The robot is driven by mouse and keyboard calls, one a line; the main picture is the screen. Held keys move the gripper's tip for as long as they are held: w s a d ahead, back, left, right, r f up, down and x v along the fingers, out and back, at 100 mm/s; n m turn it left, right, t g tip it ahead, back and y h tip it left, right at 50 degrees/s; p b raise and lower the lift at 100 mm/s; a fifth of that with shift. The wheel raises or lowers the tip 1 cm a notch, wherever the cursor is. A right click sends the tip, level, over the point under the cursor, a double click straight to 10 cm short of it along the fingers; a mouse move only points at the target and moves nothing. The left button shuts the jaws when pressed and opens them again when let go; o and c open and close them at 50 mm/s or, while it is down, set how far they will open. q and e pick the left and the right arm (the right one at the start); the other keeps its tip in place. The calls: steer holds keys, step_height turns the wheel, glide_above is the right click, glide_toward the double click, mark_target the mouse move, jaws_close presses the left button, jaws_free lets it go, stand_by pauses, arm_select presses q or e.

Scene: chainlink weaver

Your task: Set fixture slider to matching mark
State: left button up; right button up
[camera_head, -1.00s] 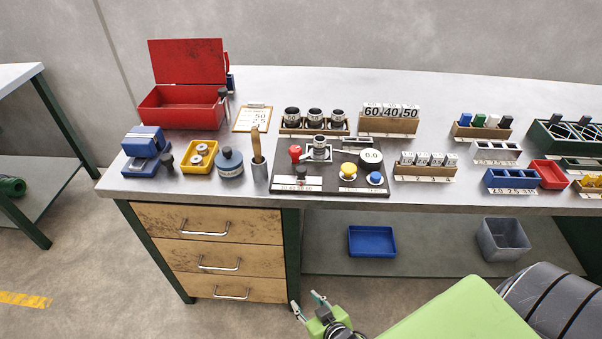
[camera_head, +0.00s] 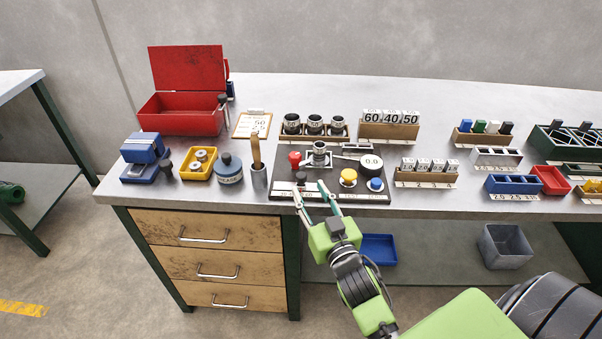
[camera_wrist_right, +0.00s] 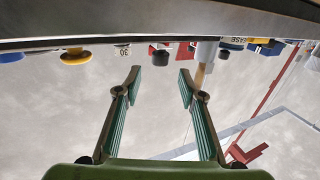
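The fixture (camera_head: 345,160) is a dark plate at the bench's front edge. Its slider has a small black knob (camera_head: 301,178) above a pale scale strip (camera_head: 283,195) whose marks are too small to read fully. My right gripper (camera_head: 310,187) is open and empty at the front edge, its fingertips close to the knob and partly covering the strip. In the right wrist view, the black knob (camera_wrist_right: 160,53) appears ahead, between the two spread fingers and apart from them. A clipboard card (camera_head: 252,124) reads 50 and 2.5. My left gripper is out of view.
On the fixture stand a red knob (camera_head: 295,159), a clamp holding a metal ring (camera_head: 319,152), a 0.0 dial (camera_head: 371,163), a yellow button (camera_head: 348,177) and a blue button (camera_head: 376,185). A wooden-handled tool in a grey cup (camera_head: 259,178) stands just left.

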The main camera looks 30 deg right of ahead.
mark_target(303, 179)
steer(key=w, duration=0.4)
steer(key=w+d, duration=0.1)
steer(key=w, duration=0.2)
steer(key=shift+p, duration=0.35)
jaws_close()
